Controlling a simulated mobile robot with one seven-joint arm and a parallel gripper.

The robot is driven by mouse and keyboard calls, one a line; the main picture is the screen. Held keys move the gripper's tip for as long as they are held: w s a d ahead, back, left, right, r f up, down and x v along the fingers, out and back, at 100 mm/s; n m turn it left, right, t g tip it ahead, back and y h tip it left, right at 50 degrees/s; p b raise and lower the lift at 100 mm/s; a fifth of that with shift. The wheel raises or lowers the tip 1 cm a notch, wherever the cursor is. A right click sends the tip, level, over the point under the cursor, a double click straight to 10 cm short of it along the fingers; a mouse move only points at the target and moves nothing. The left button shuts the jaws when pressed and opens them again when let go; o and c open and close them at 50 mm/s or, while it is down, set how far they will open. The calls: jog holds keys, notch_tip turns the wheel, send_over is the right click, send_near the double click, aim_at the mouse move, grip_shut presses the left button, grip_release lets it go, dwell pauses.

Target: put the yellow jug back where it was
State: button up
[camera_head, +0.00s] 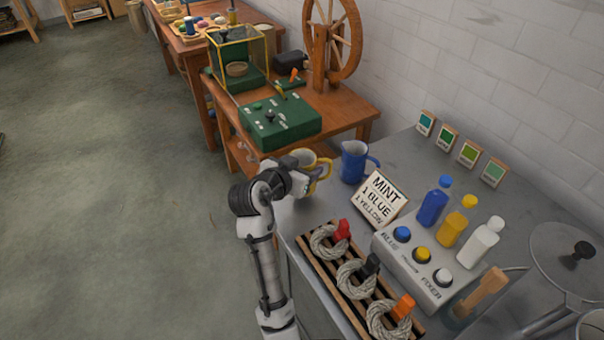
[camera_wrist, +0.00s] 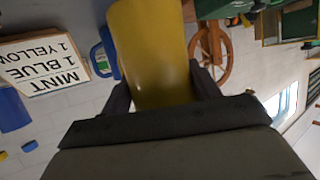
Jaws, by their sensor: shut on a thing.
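The yellow jug (camera_head: 324,164) is at the far left corner of the grey counter (camera_head: 400,156) in the head view, partly hidden by my gripper (camera_head: 306,178). In the wrist view the jug's yellow body (camera_wrist: 150,50) fills the space between my two dark fingers, which are shut on it. I cannot tell whether its base touches the counter. The blue jug (camera_head: 354,163) stands upright just right of it on the counter and also shows in the wrist view (camera_wrist: 107,50).
A mint recipe sign (camera_head: 380,196) stands in front of the blue jug. A rack with skeins (camera_head: 352,278) and a dispenser box (camera_head: 412,262) with colour bottles lie nearer. A wooden table (camera_head: 340,106) with a spinning wheel (camera_head: 333,40) is behind.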

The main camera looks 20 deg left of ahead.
jog(key=shift+f, duration=1.45)
jog(key=shift+f, duration=0.1)
jog(key=o, duration=1.2)
jog(key=shift+c, duration=0.2)
jog(key=shift+s+a+r, duration=0.1)
jog(key=shift+s+r, duration=0.1)
jog(key=shift+s, duration=0.2)
jog(key=b+v, duration=0.2)
jog(key=v, duration=0.9)
